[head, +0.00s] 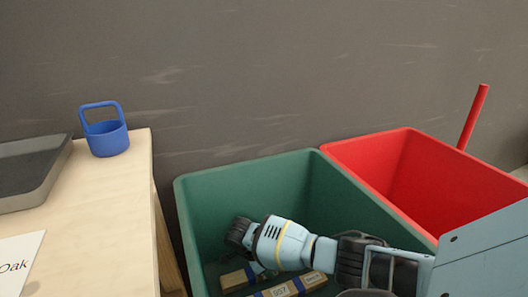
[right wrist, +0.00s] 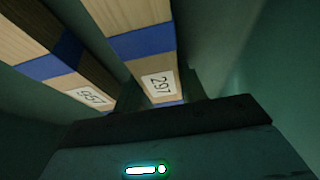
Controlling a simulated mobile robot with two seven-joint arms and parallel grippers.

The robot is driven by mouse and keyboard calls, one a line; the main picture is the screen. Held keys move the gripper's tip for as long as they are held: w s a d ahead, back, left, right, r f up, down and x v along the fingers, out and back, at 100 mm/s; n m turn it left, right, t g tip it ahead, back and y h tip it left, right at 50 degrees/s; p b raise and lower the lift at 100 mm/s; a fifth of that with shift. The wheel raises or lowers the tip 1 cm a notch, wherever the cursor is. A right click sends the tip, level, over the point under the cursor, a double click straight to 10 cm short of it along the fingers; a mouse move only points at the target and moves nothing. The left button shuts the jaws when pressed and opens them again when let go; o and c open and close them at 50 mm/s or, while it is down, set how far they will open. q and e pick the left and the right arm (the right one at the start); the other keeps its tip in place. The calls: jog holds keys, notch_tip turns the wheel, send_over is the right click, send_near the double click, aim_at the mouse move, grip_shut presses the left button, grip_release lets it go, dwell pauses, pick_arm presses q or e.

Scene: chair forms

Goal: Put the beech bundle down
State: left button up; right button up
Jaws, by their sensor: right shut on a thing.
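My right gripper (head: 257,268) reaches down into the green bin (head: 195,215), with its arm coming in from the right. It is shut on a pale wooden bundle, the beech bundle (head: 234,280), low in the bin. The fingertips are mostly hidden, and I cannot tell how closely the held bundle rests on the bottom. My left gripper is out of view.
A red bin (head: 375,150) stands right of the green one, with a red stick (head: 473,117) behind it. A wooden table (head: 105,205) at the left holds a blue basket (head: 107,138), a grey tray (head: 30,175) and an Oak card (head: 20,260). A grey wall stands behind.

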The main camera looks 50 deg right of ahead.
jog(key=shift+r, duration=0.15)
jog(key=o, duration=1.2)
jog(key=shift+c, duration=0.2)
jog(key=p+v, duration=0.4)
jog(key=v, duration=0.8)
jog(key=shift+p, duration=0.3)
